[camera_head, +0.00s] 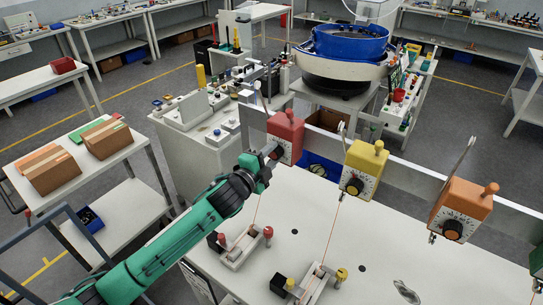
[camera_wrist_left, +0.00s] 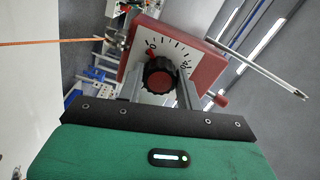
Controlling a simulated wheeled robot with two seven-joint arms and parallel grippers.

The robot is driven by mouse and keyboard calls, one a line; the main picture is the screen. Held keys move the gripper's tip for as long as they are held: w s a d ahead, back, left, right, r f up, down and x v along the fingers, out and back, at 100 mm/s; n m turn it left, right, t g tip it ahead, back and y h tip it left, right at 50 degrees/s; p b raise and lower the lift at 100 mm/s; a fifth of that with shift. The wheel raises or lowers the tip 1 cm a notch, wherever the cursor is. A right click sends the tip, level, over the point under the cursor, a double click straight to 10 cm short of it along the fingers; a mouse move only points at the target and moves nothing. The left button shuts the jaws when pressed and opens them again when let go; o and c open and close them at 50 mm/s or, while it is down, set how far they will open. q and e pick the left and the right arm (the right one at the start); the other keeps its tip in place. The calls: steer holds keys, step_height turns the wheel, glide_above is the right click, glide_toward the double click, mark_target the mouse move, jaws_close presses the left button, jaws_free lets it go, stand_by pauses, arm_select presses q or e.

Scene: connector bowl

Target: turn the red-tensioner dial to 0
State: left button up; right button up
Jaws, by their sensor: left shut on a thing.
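The red tensioner (camera_head: 287,130) is a red box on the rail behind the white table. In the left wrist view it shows tilted, with a white scale plate (camera_wrist_left: 176,47) on its face. Its dial (camera_wrist_left: 158,76) is a dark ribbed knob with a red centre. My left gripper (camera_head: 272,155) reaches it from the front. In the left wrist view the fingers (camera_wrist_left: 160,90) stand on either side of the dial, shut on it. A small red mark shows at the dial's edge near one end of the scale; the exact reading is too small to tell. My right gripper is not in view.
A yellow tensioner (camera_head: 362,168) and an orange tensioner (camera_head: 460,210) hang further right on the same rail. Clamp blocks (camera_head: 242,247) stand on the white table (camera_head: 330,225) below, with thin wires rising from them. A blue bowl feeder (camera_head: 350,45) stands behind.

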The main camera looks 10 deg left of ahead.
arm_select(q)
steer(key=o, duration=1)
steer(key=shift+a, duration=0.1)
steer(key=shift+s+f, duration=0.1)
steer(key=shift+s, duration=0.15)
steer(key=shift+b+v, duration=2.55)
steer(key=shift+v, duration=4.1)
steer(key=shift+a+f, duration=0.1)
